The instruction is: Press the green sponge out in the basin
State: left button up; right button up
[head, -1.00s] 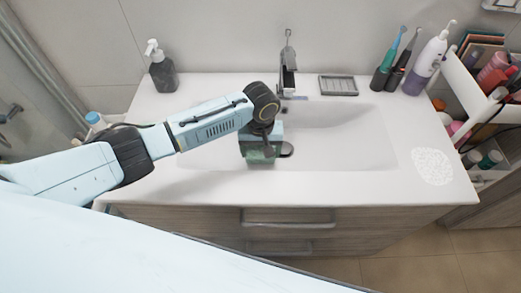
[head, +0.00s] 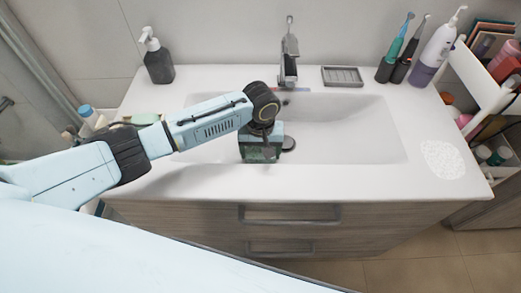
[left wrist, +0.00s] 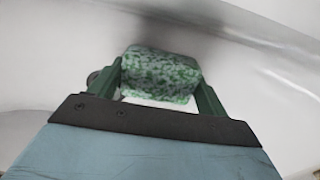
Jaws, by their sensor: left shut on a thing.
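The green sponge (left wrist: 160,75) is mottled green and grey in the left wrist view, with a pale strip along its near edge. My left gripper (left wrist: 160,88) is shut on it, one finger at each side. The sponge is mostly hidden there by the gripper. I cannot tell whether it touches the basin floor. My right gripper is not in view.
The faucet (head: 289,55) stands behind the basin, with a grey soap dish (head: 342,76) to its right. A dark soap dispenser (head: 158,62) stands back left. Toothbrushes and a bottle (head: 432,60) stand back right. A white patterned patch (head: 443,160) lies on the right counter.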

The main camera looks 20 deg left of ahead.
pick_arm(q)
jog(key=shift+f, duration=0.65)
dwell(0.4)
jog(key=shift+s+f+p, duration=0.15)
jog(key=shift+p, duration=0.25)
dwell(1.2)
jog(key=shift+p, duration=1.9)
dwell(3.5)
